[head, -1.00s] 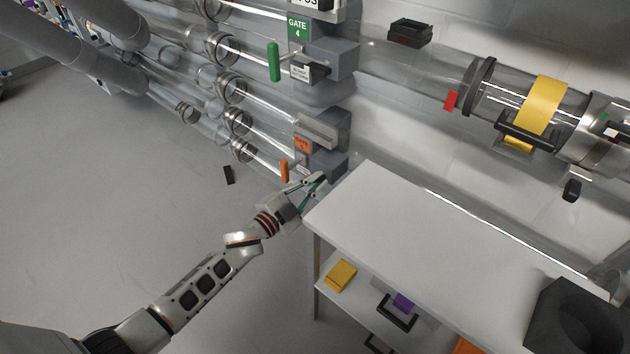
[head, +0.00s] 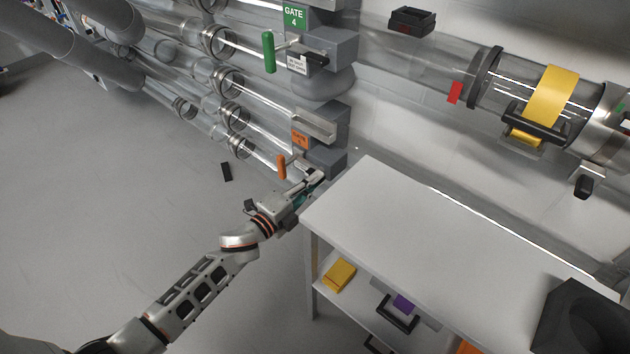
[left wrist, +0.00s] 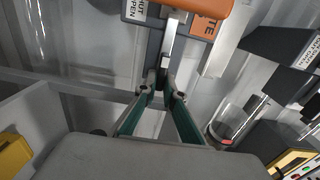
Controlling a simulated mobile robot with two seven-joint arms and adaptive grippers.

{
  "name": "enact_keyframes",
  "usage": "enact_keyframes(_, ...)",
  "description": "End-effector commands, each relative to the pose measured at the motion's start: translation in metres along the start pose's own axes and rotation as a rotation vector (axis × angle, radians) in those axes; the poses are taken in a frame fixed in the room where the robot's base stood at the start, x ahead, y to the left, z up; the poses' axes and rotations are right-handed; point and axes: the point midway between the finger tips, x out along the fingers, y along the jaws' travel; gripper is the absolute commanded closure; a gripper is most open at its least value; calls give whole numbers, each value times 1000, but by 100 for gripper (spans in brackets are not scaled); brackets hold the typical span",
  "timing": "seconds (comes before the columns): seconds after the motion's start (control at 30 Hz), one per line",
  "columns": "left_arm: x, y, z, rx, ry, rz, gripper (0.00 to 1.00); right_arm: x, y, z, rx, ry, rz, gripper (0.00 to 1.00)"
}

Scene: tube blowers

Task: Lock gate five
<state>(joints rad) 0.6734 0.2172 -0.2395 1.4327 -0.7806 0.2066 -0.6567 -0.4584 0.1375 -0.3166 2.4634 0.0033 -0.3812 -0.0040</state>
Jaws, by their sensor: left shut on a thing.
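Gate five appears as the lowest grey gate block (head: 325,160), with an orange label (head: 300,138) and an orange handle (head: 282,167) hanging at its left. My left gripper (head: 315,178) is at the block's lower front, just right of the handle. In the left wrist view the orange handle (left wrist: 200,5) crosses the top, with the orange label (left wrist: 205,26) behind it. There my left gripper (left wrist: 163,92) is shut on a narrow metal bar (left wrist: 168,50) below the handle. The exact contact at the fingertips is partly hidden. My right gripper is out of view.
A white table (head: 420,225) stands close to the right of my left gripper. Gate four, with a green label (head: 294,15) and green handle (head: 269,52), is above. Clear tubes (head: 235,115) run left of the gates. Open floor (head: 110,200) lies at the left.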

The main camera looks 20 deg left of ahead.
Motion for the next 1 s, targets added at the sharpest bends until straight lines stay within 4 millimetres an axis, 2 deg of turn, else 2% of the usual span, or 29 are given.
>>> enact_keyframes(0.2, -1, 2, 0, 28, 0, 2, 100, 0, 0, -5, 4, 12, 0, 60)
enact_keyframes(0.57, -1, 2, 0, 32, -1, 2, 100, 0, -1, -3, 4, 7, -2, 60)
enact_keyframes(0.6, -1, 2, 0, 32, -1, 2, 81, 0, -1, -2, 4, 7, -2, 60)
enact_keyframes(0.63, -1, 2, 0, 31, -1, 2, 74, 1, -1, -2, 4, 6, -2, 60)
enact_keyframes(1.0, -2, 1, 0, 29, 0, 1, 74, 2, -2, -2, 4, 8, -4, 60)
